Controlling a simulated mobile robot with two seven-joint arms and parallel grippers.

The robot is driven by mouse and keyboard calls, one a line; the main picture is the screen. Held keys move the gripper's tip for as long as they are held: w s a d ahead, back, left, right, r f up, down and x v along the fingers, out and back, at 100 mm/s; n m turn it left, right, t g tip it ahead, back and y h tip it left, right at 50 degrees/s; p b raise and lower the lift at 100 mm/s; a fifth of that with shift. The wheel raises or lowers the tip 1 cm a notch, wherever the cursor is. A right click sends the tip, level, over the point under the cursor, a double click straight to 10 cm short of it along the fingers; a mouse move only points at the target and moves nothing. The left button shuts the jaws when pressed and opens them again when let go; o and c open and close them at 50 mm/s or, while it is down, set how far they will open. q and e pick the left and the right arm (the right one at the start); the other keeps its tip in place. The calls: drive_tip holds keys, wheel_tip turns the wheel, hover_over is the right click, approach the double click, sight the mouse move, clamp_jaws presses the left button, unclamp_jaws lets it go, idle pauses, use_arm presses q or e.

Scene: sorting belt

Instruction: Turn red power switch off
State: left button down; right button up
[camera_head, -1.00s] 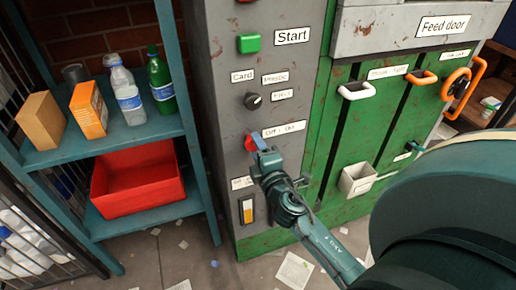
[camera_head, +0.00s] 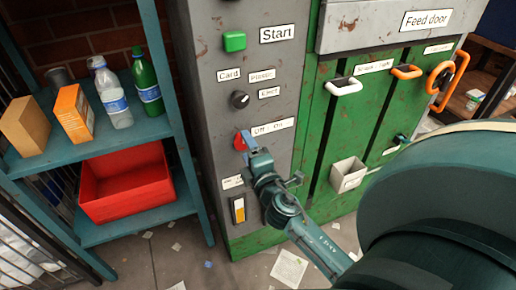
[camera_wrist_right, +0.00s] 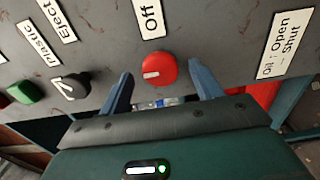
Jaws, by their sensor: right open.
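The red power switch (camera_head: 240,142) is a round red knob on the grey panel, beside a white "Off - On" label (camera_head: 269,127). It also shows in the right wrist view (camera_wrist_right: 160,66), with a short white mark on its lower left side. My right gripper (camera_head: 250,147) is at the knob and partly covers it in the head view. In the wrist view its blue fingers (camera_wrist_right: 160,82) are spread, one on each side of the knob, with gaps showing. Whether a fingertip touches the knob cannot be told. My left gripper is not in view.
Above the switch are a black knob (camera_head: 240,99) and a green Start button (camera_head: 234,41). A yellow-and-white switch (camera_head: 238,209) sits below. A teal shelf (camera_head: 60,146) with bottles, boxes and a red bin (camera_head: 137,204) stands left. Green panels with handles are right.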

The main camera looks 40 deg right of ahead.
use_arm(q)
drive_tip(key=b, duration=0.1)
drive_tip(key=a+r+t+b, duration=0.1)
drive_tip(key=b, duration=0.1)
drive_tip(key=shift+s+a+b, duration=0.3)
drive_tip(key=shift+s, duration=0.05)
use_arm(e)
drive_tip(key=v, duration=1.2)
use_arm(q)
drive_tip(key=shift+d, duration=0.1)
use_arm(e)
drive_tip(key=shift+a, duration=0.1)
